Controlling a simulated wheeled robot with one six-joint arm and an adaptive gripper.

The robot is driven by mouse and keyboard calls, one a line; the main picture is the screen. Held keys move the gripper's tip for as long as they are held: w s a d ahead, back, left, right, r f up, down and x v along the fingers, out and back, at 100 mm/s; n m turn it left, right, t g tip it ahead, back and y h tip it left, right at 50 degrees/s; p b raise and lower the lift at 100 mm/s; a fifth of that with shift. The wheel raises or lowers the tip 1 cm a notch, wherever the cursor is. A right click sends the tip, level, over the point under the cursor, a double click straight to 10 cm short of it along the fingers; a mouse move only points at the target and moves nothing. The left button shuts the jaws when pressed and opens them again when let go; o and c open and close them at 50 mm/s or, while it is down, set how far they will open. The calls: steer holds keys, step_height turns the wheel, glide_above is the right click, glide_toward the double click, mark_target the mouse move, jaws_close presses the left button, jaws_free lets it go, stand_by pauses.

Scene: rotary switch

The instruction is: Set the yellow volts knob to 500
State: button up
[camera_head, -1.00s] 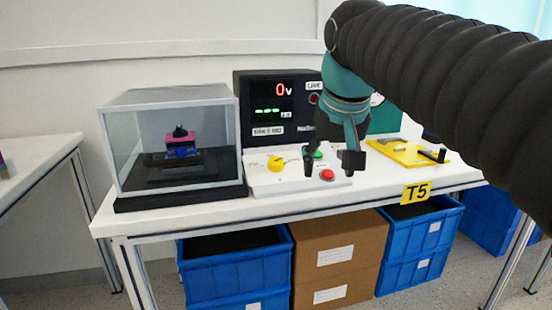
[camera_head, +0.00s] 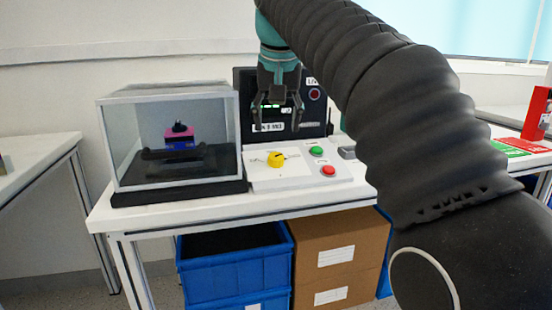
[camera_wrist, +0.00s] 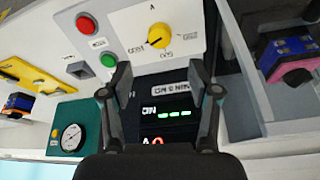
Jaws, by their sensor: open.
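The yellow volts knob (camera_head: 276,159) stands on the white control panel (camera_head: 300,178) on the table. In the wrist view the knob (camera_wrist: 161,35) is at the top centre, with a dark pointer mark towards the lower left and small scale labels around it, too small to read surely. My gripper (camera_head: 276,128) is open and empty, fingers pointing down, above the knob and in front of the black display unit (camera_head: 244,90). In the wrist view my gripper (camera_wrist: 162,88) has its fingertips apart, with the knob beyond them, untouched. The display's voltage reading is mostly hidden behind my gripper in the head view.
A green button (camera_head: 316,151) and a red button (camera_head: 328,170) sit right of the knob. A glass case (camera_head: 170,140) with a pink and blue object stands at the left. A green gauge box (camera_wrist: 70,130) and a yellow tray (camera_wrist: 35,75) show in the wrist view.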

mark_target(276, 156)
steer(key=b+x, duration=0.2)
steer(key=x, duration=0.7)
steer(key=c, duration=1.2)
steer(key=shift+o, duration=0.2)
